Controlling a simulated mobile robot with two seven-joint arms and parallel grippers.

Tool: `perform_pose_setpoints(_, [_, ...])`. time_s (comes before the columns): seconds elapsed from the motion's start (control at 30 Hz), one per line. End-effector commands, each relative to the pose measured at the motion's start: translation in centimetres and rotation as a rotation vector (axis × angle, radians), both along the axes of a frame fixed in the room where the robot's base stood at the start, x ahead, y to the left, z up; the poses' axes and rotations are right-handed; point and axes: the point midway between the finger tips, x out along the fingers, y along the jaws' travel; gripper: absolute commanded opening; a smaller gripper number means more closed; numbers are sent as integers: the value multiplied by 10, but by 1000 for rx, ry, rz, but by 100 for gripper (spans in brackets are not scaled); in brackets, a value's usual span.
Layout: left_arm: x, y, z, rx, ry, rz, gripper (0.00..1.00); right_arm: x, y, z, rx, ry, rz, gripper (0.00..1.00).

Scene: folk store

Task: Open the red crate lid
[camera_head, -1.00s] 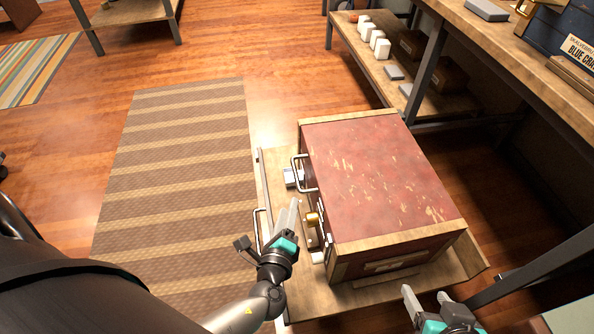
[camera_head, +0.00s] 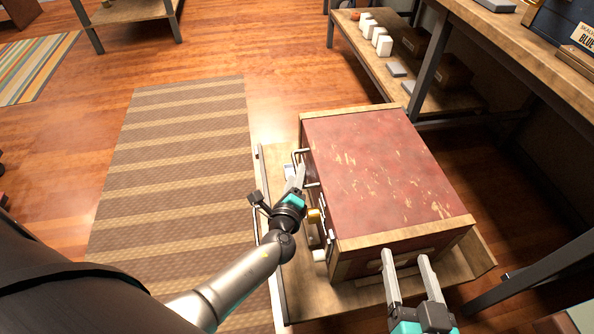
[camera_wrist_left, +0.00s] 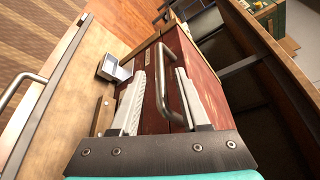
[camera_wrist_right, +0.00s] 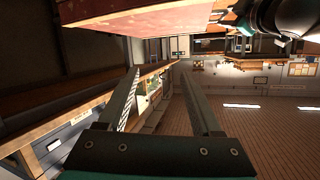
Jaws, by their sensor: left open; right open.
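The red crate (camera_head: 385,165) has a worn red lid with light wood trim and is shut. It stands on a wooden tray-like board (camera_head: 290,275). A metal handle (camera_wrist_left: 178,75) is on the crate's side. My left gripper (camera_head: 299,172) is at this handle; in the left wrist view its open fingers (camera_wrist_left: 163,90) lie on either side of the bar. A brass latch piece (camera_head: 314,215) shows on the same side, just beyond my left wrist. My right gripper (camera_head: 408,262) is open and empty at the crate's near end. In the right wrist view the crate's red surface (camera_wrist_right: 130,22) is above its fingers.
A blue crate (camera_head: 565,30) is on the bench top. The striped mat (camera_head: 175,180) and open floor lie to the left.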

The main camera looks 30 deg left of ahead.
Motion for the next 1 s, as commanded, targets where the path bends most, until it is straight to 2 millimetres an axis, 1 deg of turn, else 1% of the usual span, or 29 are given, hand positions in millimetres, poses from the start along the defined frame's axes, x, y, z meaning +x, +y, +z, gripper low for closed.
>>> perform_pose_setpoints(0.1, [11,3,-3,-1,-2,1,46,-2,5,2,37,-55,0,66])
perform_pose_setpoints(0.4, [28,9,-7,0,-2,1,46,-8,11,12,109,-164,-7,66])
perform_pose_setpoints(0.6, [33,10,-7,-1,-1,1,46,-10,12,15,126,-191,-10,66])
perform_pose_setpoints(0.87, [33,10,-7,-1,0,0,46,-10,12,16,129,-194,-10,66])
perform_pose_setpoints(1.0, [33,10,-7,-1,0,0,31,-10,12,16,129,-194,-10,66])
